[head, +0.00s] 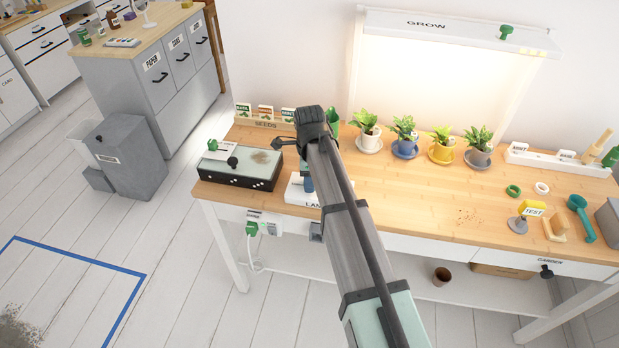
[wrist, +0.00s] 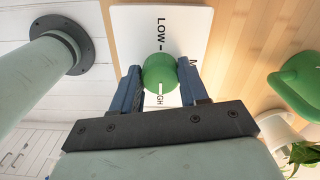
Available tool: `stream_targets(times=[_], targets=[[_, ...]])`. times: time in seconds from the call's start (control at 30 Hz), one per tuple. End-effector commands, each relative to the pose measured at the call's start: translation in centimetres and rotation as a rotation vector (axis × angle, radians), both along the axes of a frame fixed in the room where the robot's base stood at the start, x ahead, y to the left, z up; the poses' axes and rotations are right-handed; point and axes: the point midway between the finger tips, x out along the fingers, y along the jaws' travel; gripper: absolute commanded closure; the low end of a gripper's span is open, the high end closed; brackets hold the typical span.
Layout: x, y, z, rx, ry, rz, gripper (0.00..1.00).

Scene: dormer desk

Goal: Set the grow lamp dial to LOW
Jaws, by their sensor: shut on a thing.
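The lamp dial is a round green knob (wrist: 159,70) on a white panel (wrist: 180,22) in the wrist view. LOW is printed above the knob, a label starting with M is at its right, and a partly hidden label ending in GH is below. The knob's white pointer line is on its lower side, towards the GH label. My gripper (wrist: 160,76) is shut on the knob, one blue finger on each side. In the head view the panel (head: 295,192) is partly hidden by my arm, and the knob is hidden behind my gripper (head: 308,186).
The lit grow lamp (head: 455,28) stands behind several potted plants (head: 404,130). A dark box with a glass-like lid (head: 240,165) is left of the panel, and a seed rack (head: 265,124) is behind. A green watering can (wrist: 298,82) is close at right in the wrist view.

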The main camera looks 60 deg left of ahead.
Motion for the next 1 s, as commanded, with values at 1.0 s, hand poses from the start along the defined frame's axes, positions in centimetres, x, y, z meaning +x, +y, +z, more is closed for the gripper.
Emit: stream_targets(times=[1.0], targets=[[-0.06, -0.15, 0.01, 0.0, 0.0, 0.423, 0.87]])
